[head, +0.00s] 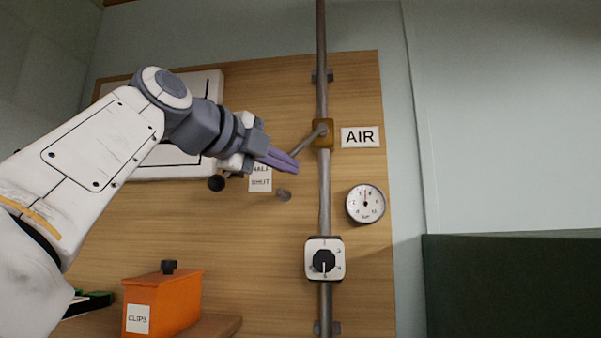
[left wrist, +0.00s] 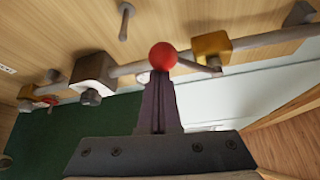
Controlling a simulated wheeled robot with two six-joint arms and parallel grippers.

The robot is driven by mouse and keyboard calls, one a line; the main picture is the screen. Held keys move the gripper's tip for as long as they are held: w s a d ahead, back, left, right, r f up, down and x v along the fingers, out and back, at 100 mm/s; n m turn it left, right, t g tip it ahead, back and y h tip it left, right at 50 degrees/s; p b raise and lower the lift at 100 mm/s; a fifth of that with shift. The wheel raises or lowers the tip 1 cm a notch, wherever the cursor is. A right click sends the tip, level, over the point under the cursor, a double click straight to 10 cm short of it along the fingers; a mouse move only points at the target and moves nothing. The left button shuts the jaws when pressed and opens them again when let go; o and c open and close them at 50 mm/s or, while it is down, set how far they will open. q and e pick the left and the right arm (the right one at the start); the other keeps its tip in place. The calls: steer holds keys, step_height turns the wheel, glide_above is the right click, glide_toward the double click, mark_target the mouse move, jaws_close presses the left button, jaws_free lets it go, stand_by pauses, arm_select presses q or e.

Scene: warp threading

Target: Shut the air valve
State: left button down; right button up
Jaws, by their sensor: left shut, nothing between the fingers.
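The air valve is a brass block (head: 323,133) on a vertical grey pipe (head: 324,190), beside an AIR label (head: 360,137). Its grey lever (head: 307,143) slants down and left from the block. My left gripper (head: 296,167) is shut and empty, with its purple fingers at the lever's lower end. In the left wrist view, the lever's red ball knob (left wrist: 162,56) is at the fingertips (left wrist: 157,80); I cannot tell whether they touch. The brass block (left wrist: 211,46) shows to its right. In the head view the fingers seem to hide the knob. My right gripper is not in view.
A HALF SHUT label (head: 260,180) and a grey peg (head: 284,195) are just below the fingers. A round gauge (head: 365,203) and a dial box (head: 337,247) sit lower. An orange CLIPS box (head: 175,300) stands lower left. A green panel (head: 510,285) is at right.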

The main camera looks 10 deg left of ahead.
arm_select(q)
steer(key=a+r+p, duration=0.3)
steer(key=r+p, duration=0.1)
steer(key=r, duration=0.2)
steer(key=shift+a+p, duration=0.25)
steer(key=shift+p, duration=0.1)
steer(key=shift+r, duration=0.25)
stand_by(0.4)
step_height(320, 180, down, 4)
steer(key=b, duration=0.4)
steer(key=s+r+p, duration=0.2)
steer(key=s+r, duration=0.2)
steer(key=s, duration=0.5)
steer(key=shift+s+r, duration=0.2)
steer(key=shift+r, duration=0.1)
steer(key=shift+d, duration=0.1)
